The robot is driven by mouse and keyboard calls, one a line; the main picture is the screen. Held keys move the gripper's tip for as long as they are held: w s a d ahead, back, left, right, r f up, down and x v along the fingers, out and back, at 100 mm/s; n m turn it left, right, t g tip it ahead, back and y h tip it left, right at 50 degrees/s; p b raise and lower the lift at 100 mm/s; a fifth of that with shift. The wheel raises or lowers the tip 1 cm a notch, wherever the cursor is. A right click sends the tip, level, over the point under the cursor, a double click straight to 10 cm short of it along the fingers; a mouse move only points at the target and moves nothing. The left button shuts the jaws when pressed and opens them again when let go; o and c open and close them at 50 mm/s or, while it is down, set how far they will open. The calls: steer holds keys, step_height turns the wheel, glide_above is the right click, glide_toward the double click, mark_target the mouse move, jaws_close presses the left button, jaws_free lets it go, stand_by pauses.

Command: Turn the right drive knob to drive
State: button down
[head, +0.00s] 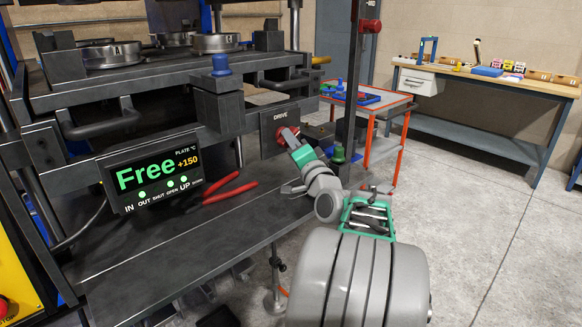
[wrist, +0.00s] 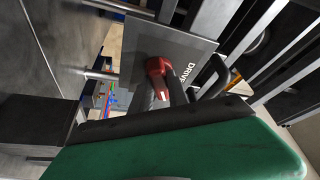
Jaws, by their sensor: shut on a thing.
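The right drive knob (head: 281,133) is red and sits on a dark plate labelled DRIVE (head: 281,115) on the press's front, right of the display. The red knob also shows in the wrist view (wrist: 156,68), in front of the grey DRIVE plate (wrist: 152,42). My gripper (head: 292,138) reaches it from the lower right and is shut on it. The fingers and part of the wrist cover much of the knob, so its pointer direction cannot be told.
The display (head: 152,178) reads Free and +150. Red-handled pliers (head: 230,190) lie on the press's dark shelf (head: 180,238) below. A dark post (head: 349,90) stands close right of the gripper. An orange-framed cart (head: 386,140) and a workbench (head: 500,86) stand behind; the floor at right is clear.

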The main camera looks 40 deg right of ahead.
steer(key=shift+d+f+n+t+y+b, duration=0.1)
steer(key=shift+n+t+y+b, duration=0.75)
steer(key=shift+n+b, duration=2.2)
steer(key=shift+d+f+n+t+y+b, duration=0.15)
steer(key=shift+n+y+b, duration=1.2)
steer(key=shift+n+b, duration=1.7)
steer(key=shift+d+r+n+t+y+b, duration=0.1)
steer(key=shift+n+t+y+b, duration=1)
steer(key=shift+b, duration=3)
steer(key=shift+a+n+g, duration=0.1)
steer(key=shift+n+g, duration=0.3)
steer(key=shift+n, duration=0.7)
steer(key=c, duration=1.3)
jaws_free()
steer(key=v, duration=0.7)
steer(key=shift+s+f+p, duration=0.15)
steer(key=shift+s+p, duration=0.15)
steer(key=shift+s, duration=0.1)
